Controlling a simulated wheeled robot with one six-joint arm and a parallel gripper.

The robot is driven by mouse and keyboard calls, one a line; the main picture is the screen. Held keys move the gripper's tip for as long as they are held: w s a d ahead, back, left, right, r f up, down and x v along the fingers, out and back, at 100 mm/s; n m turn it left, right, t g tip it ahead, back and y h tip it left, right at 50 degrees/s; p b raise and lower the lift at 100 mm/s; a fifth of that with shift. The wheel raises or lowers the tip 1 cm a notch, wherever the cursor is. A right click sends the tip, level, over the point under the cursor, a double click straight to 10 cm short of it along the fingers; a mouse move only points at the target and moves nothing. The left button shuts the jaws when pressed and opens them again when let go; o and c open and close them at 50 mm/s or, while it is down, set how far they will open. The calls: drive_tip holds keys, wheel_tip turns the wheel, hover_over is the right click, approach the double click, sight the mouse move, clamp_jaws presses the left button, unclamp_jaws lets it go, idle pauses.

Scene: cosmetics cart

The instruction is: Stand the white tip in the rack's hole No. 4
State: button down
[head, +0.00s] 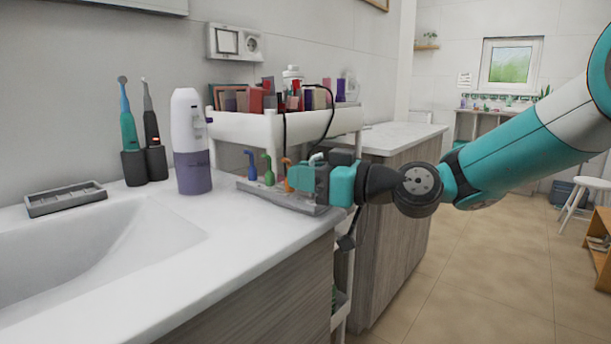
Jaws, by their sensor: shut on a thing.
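My gripper (309,178) is over the right end of the grey rack (282,200) on the countertop. It is shut on the white tip (316,157), whose pale bent top shows just above the fingers. The fingers hide the tip's lower part and the rack's right-hand holes. I cannot tell whether the tip's foot is in a hole or above it. A blue tip (252,166), a green tip (268,171) and an orange tip (287,172) stand upright in the rack to the left of my gripper. Hole numbers are not legible.
A white and purple water flosser (190,142) stands left of the rack. Two electric toothbrushes (129,135) (153,133) and a grey tray (66,200) are farther left, by the sink (85,250). A white cart (262,129) full of cosmetics stands close behind the rack.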

drive_tip(key=shift+f+b, duration=0.5)
drive_tip(key=shift+f, duration=0.1)
drive_tip(key=c, duration=1)
unclamp_jaws()
